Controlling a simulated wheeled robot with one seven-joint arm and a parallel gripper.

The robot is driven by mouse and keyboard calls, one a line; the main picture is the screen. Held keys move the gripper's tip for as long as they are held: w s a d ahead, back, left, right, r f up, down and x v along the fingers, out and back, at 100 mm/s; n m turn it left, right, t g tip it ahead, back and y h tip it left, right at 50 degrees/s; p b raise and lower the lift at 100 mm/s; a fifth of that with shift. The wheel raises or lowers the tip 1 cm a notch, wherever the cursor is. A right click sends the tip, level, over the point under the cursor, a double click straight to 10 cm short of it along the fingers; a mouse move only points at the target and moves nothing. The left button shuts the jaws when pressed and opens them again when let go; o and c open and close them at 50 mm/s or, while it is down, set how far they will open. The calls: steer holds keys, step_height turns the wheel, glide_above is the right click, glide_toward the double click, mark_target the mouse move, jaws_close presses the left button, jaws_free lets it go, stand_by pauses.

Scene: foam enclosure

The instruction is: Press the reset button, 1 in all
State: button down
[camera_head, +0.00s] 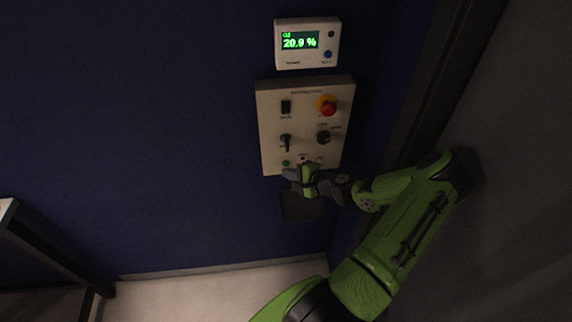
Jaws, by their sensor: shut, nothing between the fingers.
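A beige control panel (304,118) is fixed to the dark blue wall. It carries a black rocker switch (286,107), a red emergency button on a yellow ring (327,106), a key-like switch (285,142) and a black knob (323,137). Small round controls, one of them green (285,163), sit along its lower edge. The labels are too small to read, so I cannot tell which control is the reset button. My gripper (289,174) is shut and empty in front of the panel's lower edge, partly hiding it. I cannot tell whether it touches anything.
A dark box (300,208) sits below, partly behind my gripper. A dark frame post (425,90) stands right of the panel. A table-like frame (50,250) is at lower left. The left wall is clear.

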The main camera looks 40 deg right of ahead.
steer(key=shift+w+d, duration=0.25)
steer(key=shift+w, duration=0.1)
steer(key=shift+w+d, duration=0.2)
steer(key=shift+w, duration=0.1)
stand_by(0.8)
steer(key=shift+s+a, duration=0.45)
steer(key=shift+s, duration=0.2)
steer(key=s+a, duration=0.2)
steer(key=s, duration=0.2)
steer(key=shift+s+a+b, duration=0.1)
steer(key=shift+a+b, duration=0.3)
stand_by(0.6)
